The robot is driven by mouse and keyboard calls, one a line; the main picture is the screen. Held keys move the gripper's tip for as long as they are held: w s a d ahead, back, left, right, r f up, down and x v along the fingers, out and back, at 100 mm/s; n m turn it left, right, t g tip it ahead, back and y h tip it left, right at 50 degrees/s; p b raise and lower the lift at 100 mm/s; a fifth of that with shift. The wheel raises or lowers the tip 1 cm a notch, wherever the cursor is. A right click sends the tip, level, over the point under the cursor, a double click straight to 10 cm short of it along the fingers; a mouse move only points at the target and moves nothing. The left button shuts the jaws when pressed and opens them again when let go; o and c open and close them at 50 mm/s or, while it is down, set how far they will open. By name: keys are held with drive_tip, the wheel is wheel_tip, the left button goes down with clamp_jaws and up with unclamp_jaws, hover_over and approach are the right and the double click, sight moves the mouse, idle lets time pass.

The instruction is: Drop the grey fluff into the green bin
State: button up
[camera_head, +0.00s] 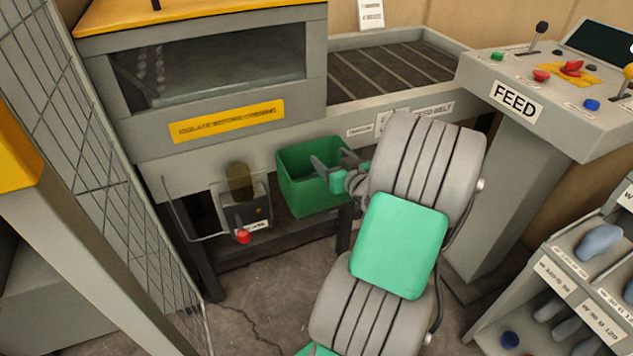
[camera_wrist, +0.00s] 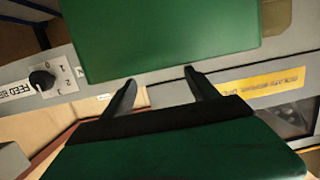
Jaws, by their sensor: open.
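The green bin (camera_head: 300,192) hangs at the front of the grey machine, below its belt, in the head view. In the wrist view, the green bin (camera_wrist: 165,40) fills the top middle, just beyond my fingertips. My gripper (camera_head: 332,168) is at the bin's upper right part in the head view, its fingers overlapping the bin. My gripper (camera_wrist: 160,78) shows two dark fingers spread apart with nothing between them in the wrist view. I cannot make out the grey fluff in either view. The bin's bottom is hidden.
The feed belt (camera_head: 385,72) runs behind my arm. A control box with a red knob (camera_head: 243,236) is left of the bin. The FEED console (camera_head: 560,95) stands at right, above a shelf rack (camera_head: 570,280). A wire fence (camera_head: 95,130) bounds the left.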

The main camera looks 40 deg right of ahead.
drive_tip(key=v, duration=0.6)
drive_tip(key=shift+w, duration=0.1)
drive_tip(key=w+a+r+n+g+y+p, duration=0.2)
drive_tip(key=w+a+g+y+p, duration=0.15)
drive_tip(key=a, duration=0.65)
drive_tip(key=w+a+r+n+g+y+p, duration=0.2)
drive_tip(key=a+n+y+p, duration=0.15)
drive_tip(key=a, duration=0.55)
drive_tip(key=s+a+r+m+g+h+p, duration=0.2)
drive_tip(key=s+a+r+g+p, duration=0.4)
drive_tip(key=s+a+r+p, duration=0.3)
drive_tip(key=s+a+r+h, duration=0.1)
drive_tip(key=s+a, duration=0.3)
drive_tip(key=a, duration=0.1)
drive_tip(key=shift+a+r, duration=0.2)
drive_tip(key=shift+r, duration=0.2)
drive_tip(key=shift+s+g, duration=0.1)
drive_tip(key=shift+g, duration=0.15)
